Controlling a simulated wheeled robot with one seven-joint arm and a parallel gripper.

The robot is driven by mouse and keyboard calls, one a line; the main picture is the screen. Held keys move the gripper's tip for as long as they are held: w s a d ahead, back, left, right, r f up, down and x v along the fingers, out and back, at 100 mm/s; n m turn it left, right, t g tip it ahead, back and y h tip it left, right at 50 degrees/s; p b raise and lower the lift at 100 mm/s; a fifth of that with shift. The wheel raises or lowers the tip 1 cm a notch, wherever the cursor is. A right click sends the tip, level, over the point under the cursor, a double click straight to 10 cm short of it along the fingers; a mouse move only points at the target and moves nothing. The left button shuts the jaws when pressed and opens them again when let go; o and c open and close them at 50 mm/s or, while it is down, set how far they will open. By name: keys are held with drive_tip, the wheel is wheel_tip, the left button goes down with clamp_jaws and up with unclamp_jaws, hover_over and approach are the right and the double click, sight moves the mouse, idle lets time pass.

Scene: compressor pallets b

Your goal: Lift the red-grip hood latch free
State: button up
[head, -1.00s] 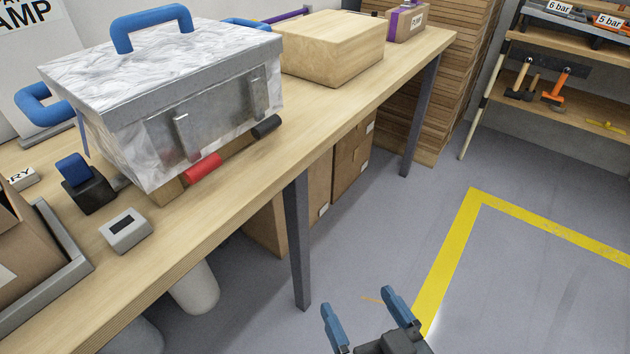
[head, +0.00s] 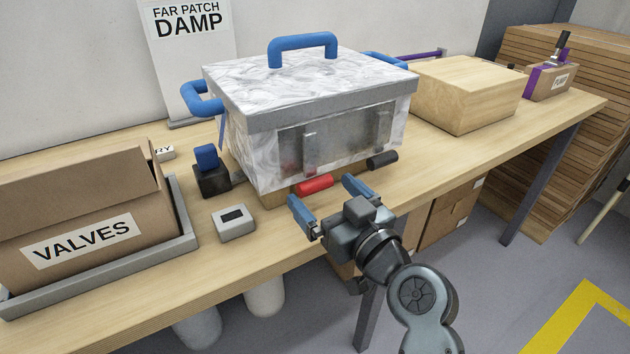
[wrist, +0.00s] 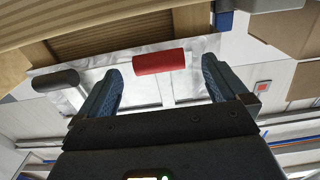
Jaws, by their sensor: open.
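The red-grip hood latch (head: 314,186) is on the lower front of a marbled white and grey hood (head: 240,150) with blue handles. A black-grip latch (head: 382,160) is to its right. My gripper (head: 328,197) is open and empty in front of the hood, close to the red grip. In the wrist view, the red grip (wrist: 159,63) lies ahead, between the lines of my open fingers (wrist: 160,85), nearer the right finger. The black grip (wrist: 55,81) lies left of the left finger. I see no contact with the red grip.
A grey boxed device (head: 233,227) and a black block with a blue top (head: 211,178) stand left of the latch. A VALVES carton (head: 60,215) sits in a grey tray (head: 185,215). A wooden box (head: 465,95) is at right. The bench front (head: 215,290) lies below.

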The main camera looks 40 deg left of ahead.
sight(319, 188)
drive_tip(key=shift+x, duration=2)
drive_tip(key=shift+c, duration=0.3)
drive_tip(key=c, duration=1.1)
drive_tip(key=shift+c, duration=0.2)
